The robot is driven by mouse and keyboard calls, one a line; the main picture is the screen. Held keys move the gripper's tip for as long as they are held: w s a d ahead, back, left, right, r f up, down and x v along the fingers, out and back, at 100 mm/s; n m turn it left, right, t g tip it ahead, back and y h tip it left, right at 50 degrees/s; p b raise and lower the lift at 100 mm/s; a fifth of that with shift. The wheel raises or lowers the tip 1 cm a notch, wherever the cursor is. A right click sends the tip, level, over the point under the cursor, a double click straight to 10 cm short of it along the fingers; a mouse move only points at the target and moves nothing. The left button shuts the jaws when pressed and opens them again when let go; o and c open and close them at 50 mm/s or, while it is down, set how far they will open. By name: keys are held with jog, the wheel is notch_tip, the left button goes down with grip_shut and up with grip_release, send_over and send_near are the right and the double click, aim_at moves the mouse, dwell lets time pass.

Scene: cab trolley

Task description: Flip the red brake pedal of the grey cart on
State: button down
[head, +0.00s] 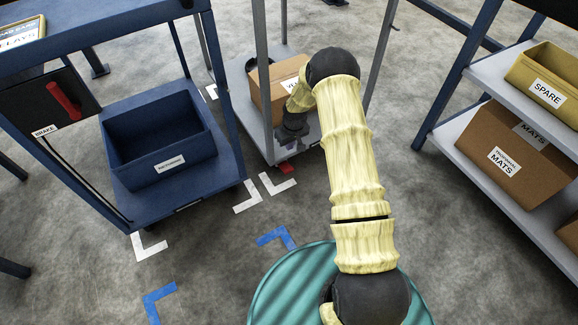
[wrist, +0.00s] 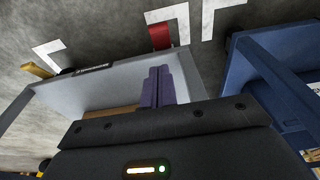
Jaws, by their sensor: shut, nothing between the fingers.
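The grey cart (head: 239,83) stands upper centre in the head view, with a cardboard box on its deck. Its red brake pedal (head: 286,169) sticks out low at the cart's near edge. In the wrist view the red pedal (wrist: 160,37) shows beyond the edge of the grey deck (wrist: 105,82). My gripper's purple fingers (wrist: 158,88) are shut together and empty. They overlap the deck in the wrist view and appear apart from the pedal. In the head view my gripper is dark and small by the deck, just above the pedal; its fingertips are not clear.
A blue cart (head: 217,182) with a blue bin (head: 160,135) stands at left; a red lever (head: 64,100) is on its panel, near a BRAKE label. A shelf (head: 477,142) with boxes is at right. White corner marks (head: 278,184) and bare floor lie before the grey cart.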

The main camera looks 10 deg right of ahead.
jog(key=shift+f, duration=0.1)
jog(key=b, duration=0.6)
send_over(288, 169)
jog(key=f, duration=1)
jog(key=shift+w+f, duration=0.1)
jog(key=shift+w, duration=0.15)
jog(key=f+b, duration=0.1)
jog(key=s+f+b, duration=0.1)
jog(key=f, duration=0.1)
jog(key=shift+d, duration=0.15)
jog(key=shift+f, duration=0.2)
